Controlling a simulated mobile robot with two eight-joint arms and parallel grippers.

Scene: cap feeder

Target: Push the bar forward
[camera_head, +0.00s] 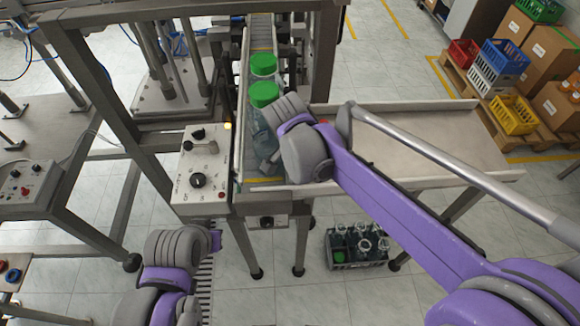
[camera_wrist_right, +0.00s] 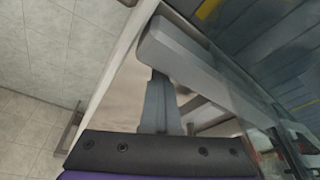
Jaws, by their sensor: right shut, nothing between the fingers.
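A grey bar (camera_wrist_right: 205,70) with a rounded end runs diagonally across the right wrist view. My right gripper (camera_wrist_right: 158,85) is shut and empty, with its fingertips at the bar's near side; I cannot tell whether they touch. Two green-capped bottles (camera_head: 263,94) stand in line on the conveyor just beyond.
An empty metal tray table (camera_head: 420,140) extends right, under my right arm. A crate of bottles (camera_head: 355,250) is on the floor. Metal frame posts (camera_head: 323,60) rise beside the conveyor.

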